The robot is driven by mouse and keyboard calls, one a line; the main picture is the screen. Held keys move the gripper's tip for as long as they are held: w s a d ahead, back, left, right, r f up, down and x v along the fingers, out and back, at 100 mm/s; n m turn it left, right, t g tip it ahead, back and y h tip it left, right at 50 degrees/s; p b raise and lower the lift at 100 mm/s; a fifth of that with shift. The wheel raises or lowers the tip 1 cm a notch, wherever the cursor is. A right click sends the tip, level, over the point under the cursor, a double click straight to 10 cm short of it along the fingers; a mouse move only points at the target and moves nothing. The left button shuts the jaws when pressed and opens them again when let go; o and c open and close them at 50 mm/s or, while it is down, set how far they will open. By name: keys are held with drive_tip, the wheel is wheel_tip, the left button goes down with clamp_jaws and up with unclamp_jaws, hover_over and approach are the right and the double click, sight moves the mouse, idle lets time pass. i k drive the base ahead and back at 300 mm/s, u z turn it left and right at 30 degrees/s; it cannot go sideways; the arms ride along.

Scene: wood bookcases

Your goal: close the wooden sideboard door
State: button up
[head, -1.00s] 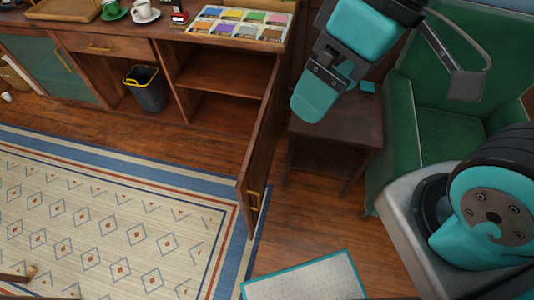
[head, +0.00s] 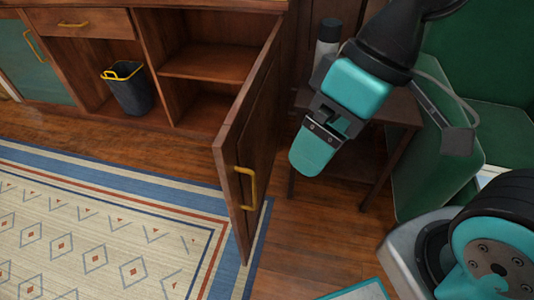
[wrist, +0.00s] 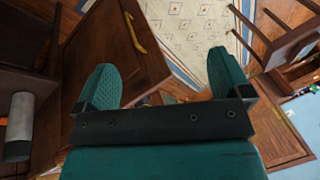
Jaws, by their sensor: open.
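The wooden sideboard (head: 205,28) stands at the back left of the head view. Its door (head: 251,125) is swung wide open on the right side, jutting out toward me, with a yellow handle (head: 246,187) near its free edge. The door also shows at the left in the wrist view (wrist: 100,55), with its handle (wrist: 134,34) near the top. My gripper (head: 312,155) is to the right of the door. In the wrist view its two teal fingers (wrist: 165,85) are spread apart with nothing between them. I see no contact with the door.
A dark side table (head: 375,135) with a grey cylinder (head: 327,40) stands behind my gripper. A green armchair (head: 440,165) is at the right. A dark bin (head: 128,92) sits in an open bay of the sideboard. The patterned rug (head: 100,235) lies flat at the left.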

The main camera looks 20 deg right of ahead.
sight(245, 149)
drive_tip(key=z, duration=0.5)
drive_tip(key=k, duration=1.25)
drive_tip(key=u, duration=0.2)
drive_tip(key=i, duration=0.85)
drive_tip(key=u, duration=0.5)
